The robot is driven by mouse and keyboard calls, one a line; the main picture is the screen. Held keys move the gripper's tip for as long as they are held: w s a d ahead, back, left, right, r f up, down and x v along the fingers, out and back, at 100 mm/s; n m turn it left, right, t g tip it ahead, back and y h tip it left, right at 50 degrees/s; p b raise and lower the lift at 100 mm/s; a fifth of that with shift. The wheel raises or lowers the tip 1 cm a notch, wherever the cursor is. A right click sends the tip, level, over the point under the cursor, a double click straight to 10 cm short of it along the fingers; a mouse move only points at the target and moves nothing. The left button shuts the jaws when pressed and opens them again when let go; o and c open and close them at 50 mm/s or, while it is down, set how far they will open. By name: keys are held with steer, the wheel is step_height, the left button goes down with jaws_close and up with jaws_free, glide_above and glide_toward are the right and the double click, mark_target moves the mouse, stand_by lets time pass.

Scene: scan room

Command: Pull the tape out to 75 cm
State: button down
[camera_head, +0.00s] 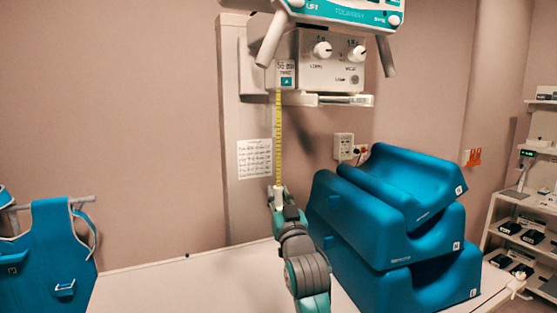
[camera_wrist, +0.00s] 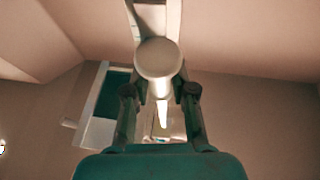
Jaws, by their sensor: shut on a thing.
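The gripper is shut on this tape end piece. Marks on the tape are too small to read.
Blue stacked foam supports (camera_head: 400,220) stand close to the right of my arm. A blue apron (camera_head: 50,245) hangs at the left. The pale table (camera_head: 180,285) has clear room left of my arm. The control panel (camera_head: 330,60) with handles is above.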

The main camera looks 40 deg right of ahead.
step_height(320, 180, down, 19)
steer(key=shift+r, duration=0.1)
steer(key=c, duration=1)
jaws_free()
steer(key=shift+c, duration=0.2)
steer(key=v, duration=1.2)
steer(key=shift+a, duration=0.1)
